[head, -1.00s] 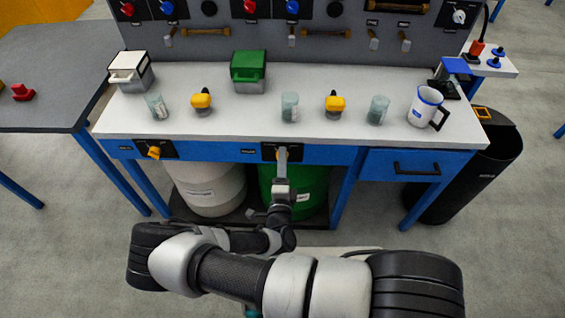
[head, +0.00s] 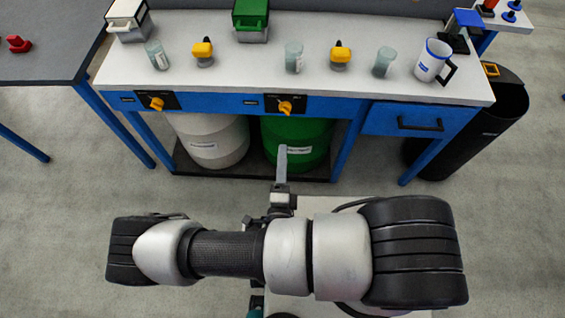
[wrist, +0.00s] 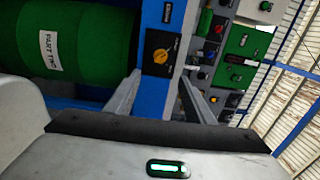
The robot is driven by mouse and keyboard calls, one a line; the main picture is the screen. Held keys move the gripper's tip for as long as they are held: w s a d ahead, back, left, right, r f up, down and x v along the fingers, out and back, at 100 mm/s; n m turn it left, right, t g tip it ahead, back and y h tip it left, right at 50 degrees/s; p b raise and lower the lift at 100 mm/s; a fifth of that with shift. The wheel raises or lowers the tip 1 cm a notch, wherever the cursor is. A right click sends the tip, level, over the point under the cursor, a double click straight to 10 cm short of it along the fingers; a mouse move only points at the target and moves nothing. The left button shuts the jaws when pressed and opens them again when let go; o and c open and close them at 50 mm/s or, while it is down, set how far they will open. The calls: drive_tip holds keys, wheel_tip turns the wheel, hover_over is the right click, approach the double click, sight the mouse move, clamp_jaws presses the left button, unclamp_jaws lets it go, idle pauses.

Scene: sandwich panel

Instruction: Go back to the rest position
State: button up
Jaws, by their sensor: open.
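My gripper (head: 282,165) is in front of the bench, below its front edge, with my arm folded across the lower part of the head view. In the wrist view my gripper (wrist: 161,78) shows two fingers spread apart with nothing between them. The right orange knob (head: 286,107) on the blue bench front is clear of my gripper. It also shows in the wrist view (wrist: 160,56), beyond the fingers. The left orange knob (head: 157,103) sits on the same front panel.
A green drum (head: 297,138) and a white drum (head: 214,143) stand under the bench. A black bin (head: 483,135) stands at the right. The bench top (head: 230,85) carries cups, boxes, yellow-topped items and a white mug (head: 432,62). Grey floor is open at the left.

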drive_tip(key=shift+s, duration=0.55)
